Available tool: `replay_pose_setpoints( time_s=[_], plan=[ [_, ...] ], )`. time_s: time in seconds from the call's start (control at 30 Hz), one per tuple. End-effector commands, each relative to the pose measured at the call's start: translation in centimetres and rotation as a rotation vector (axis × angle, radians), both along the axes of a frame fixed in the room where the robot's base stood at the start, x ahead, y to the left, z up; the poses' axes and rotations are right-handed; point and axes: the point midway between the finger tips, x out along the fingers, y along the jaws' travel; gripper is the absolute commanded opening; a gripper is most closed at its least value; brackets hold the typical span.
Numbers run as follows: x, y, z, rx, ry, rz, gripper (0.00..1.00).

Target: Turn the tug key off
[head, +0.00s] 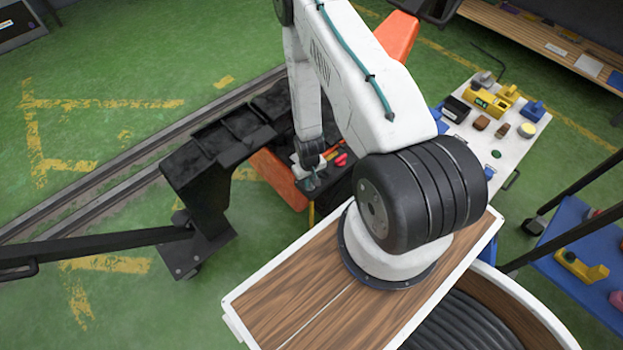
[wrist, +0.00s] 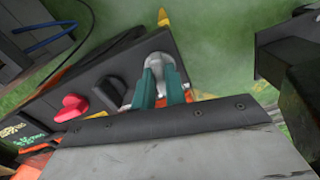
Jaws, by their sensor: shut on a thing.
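The tug's dark control panel (wrist: 88,68) runs diagonally through the wrist view. My gripper (wrist: 160,80), with two teal fingers, is shut on the silver tug key (wrist: 160,62) at the panel's far end. The fingers hide part of the key, so I cannot tell its exact angle. A black knob (wrist: 108,92) and a red button (wrist: 72,107) sit on the panel to the left of the key. In the head view my gripper (head: 310,182) is small and partly hidden at the panel, left of the red button (head: 341,160).
The orange tug body (head: 277,180) is around the panel. A black frame (head: 205,180) stands close on its left, beside floor rails (head: 100,176). A white table (head: 525,155) with several coloured items stands right. Green floor is open at left.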

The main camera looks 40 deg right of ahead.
Motion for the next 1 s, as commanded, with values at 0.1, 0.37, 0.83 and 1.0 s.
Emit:
replay_pose_setpoints(
  time_s=[0.1, 0.37, 0.83, 1.0],
  plan=[
    [0.33, -0.05, 0.04, -0.002, -0.007, 0.079, 0.00],
    [0.38, -0.04, 0.04, -0.003, -0.008, 0.190, 0.00],
    [0.45, -0.03, 0.05, -0.004, -0.008, 0.233, 0.00],
    [0.47, -0.02, 0.06, -0.004, -0.009, 0.233, 0.18]
  ],
)
